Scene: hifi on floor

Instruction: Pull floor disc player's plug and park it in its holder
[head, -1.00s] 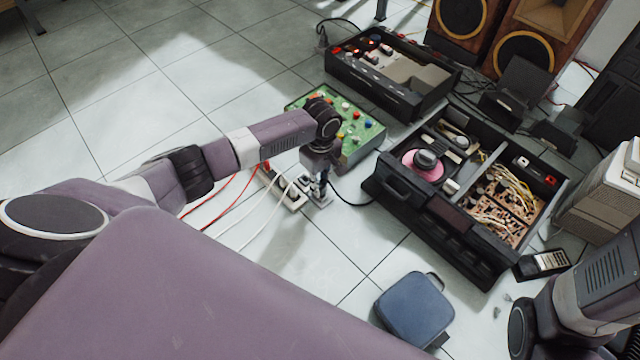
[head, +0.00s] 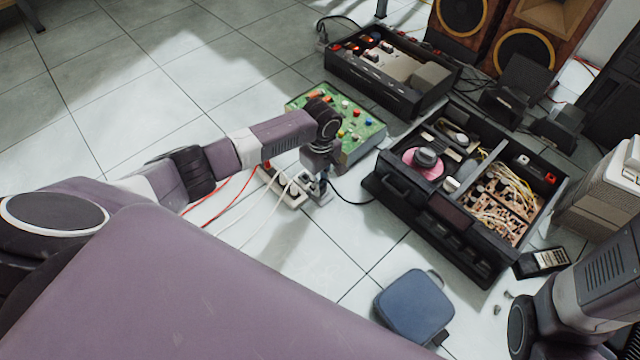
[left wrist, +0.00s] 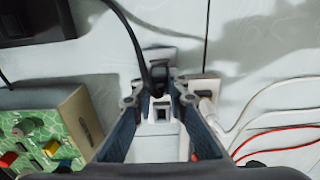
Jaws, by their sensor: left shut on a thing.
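My left gripper (head: 318,188) points down at the floor beside the white power strip (head: 288,194). In the left wrist view its fingers (left wrist: 160,98) are shut on a black plug (left wrist: 160,76). The plug's black cord (head: 352,198) leads toward the opened disc player (head: 400,193) with a pink disc. A small grey holder (head: 322,198) lies on the floor under the gripper, right of the strip. It also shows in the left wrist view (left wrist: 158,54). I cannot tell whether the plug is seated in it. My right gripper is out of view.
A green circuit board box (head: 362,146) stands just behind the gripper. Red and white cords (head: 240,215) run left from the strip. Another open black unit (head: 385,85) and speakers (head: 525,55) stand behind. A blue pouch (head: 414,306) lies in front; floor between is clear.

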